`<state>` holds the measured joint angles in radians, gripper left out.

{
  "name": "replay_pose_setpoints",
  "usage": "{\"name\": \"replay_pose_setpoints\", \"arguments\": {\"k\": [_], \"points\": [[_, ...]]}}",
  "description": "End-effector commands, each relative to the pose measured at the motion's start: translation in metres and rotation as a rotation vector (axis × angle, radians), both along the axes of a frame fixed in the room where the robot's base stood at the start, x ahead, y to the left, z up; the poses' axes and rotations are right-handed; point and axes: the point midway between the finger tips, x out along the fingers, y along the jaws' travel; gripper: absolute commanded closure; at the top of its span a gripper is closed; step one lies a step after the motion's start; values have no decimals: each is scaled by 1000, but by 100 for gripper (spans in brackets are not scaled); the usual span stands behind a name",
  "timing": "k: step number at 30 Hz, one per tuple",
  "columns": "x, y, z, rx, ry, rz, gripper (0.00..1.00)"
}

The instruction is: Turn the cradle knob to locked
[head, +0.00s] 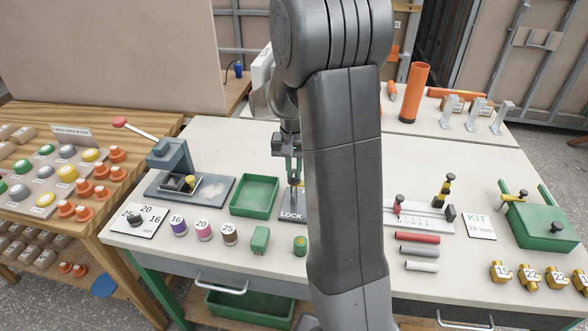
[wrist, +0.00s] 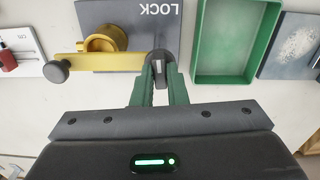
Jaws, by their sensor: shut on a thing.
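The cradle plate (wrist: 140,24) is grey with white LOCK lettering, upside down in the wrist view. In the head view, its LOCK corner (head: 290,216) shows left of my arm; the rest is hidden. On it, in the wrist view, are a yellow ring-shaped cradle (wrist: 104,39) and a yellow bar (wrist: 125,62) with a dark round end (wrist: 57,71). A small dark knob (wrist: 159,57) with a pale mark stands at the plate's edge. My gripper (wrist: 160,72) is shut on this knob; its green fingers are on either side. It also shows in the head view (head: 294,180).
A green tray (head: 254,197) stands close to the left of the plate, with a grey lever press (head: 172,160) beyond it. A tall orange tube (head: 414,92) stands at the back right.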

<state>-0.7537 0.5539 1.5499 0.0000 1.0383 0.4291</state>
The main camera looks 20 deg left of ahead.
Motion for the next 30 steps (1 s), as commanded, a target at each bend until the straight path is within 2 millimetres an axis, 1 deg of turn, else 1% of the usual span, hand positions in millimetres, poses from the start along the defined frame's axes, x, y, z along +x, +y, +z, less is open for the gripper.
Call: {"name": "replay_pose_setpoints", "arguments": {"k": [9, 23, 24, 27, 30], "points": [[1, 1, 1, 2, -3, -92, 100], [1, 1, 2, 3, -3, -105, 100], [1, 1, 2, 3, -3, -105, 83], [1, 0, 1, 2, -3, -105, 65], [1, 0, 1, 2, -2, -104, 65]]}}
